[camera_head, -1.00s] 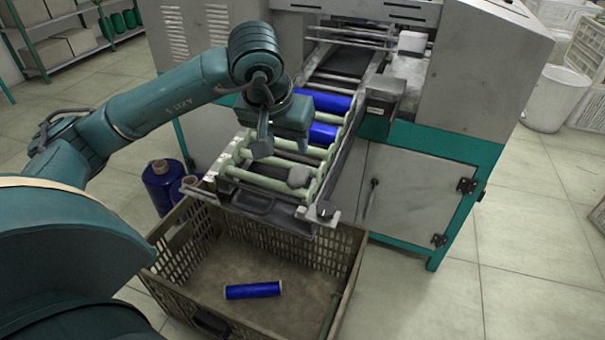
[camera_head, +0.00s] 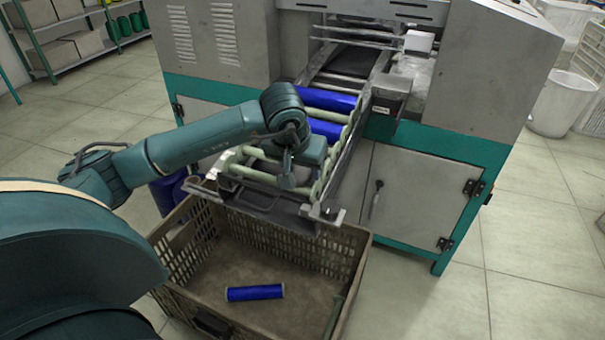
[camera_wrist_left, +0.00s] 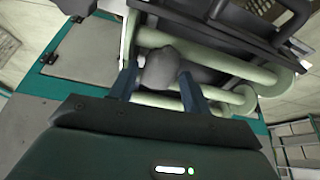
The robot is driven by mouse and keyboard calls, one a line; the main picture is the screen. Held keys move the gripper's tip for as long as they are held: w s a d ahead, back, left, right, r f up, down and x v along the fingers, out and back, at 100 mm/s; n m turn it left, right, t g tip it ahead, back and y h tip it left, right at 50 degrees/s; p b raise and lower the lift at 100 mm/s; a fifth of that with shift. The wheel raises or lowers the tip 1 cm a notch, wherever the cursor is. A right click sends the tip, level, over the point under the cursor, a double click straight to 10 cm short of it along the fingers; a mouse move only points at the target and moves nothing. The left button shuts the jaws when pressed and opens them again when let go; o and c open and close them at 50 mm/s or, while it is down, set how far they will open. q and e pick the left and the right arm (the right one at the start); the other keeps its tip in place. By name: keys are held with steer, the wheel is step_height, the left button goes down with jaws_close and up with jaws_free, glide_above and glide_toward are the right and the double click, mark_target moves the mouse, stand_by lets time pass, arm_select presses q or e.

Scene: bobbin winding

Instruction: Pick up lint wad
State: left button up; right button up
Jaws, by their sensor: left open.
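The lint wad (camera_wrist_left: 163,68) is a grey, rounded lump on the pale green rollers (camera_wrist_left: 155,38) of the chute. In the left wrist view it lies between the two fingers of my left gripper (camera_wrist_left: 160,85), near their tips. The fingers are apart, with one on each side of the wad; I cannot tell whether they touch it. In the head view my left gripper (camera_head: 288,178) hangs over the lower end of the chute and hides the wad. My right gripper is not in view.
A grey and teal winding machine (camera_head: 425,185) stands behind the chute. Blue bobbins (camera_head: 330,100) lie higher on the chute. A brown crate (camera_head: 200,300) below holds one blue bobbin (camera_head: 255,293). A chute end bracket (camera_head: 325,210) is close to the gripper.

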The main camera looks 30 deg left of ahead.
mark_target(301, 172)
arm_select(q)
steer(key=shift+c, duration=0.2)
steer(key=c, duration=0.6)
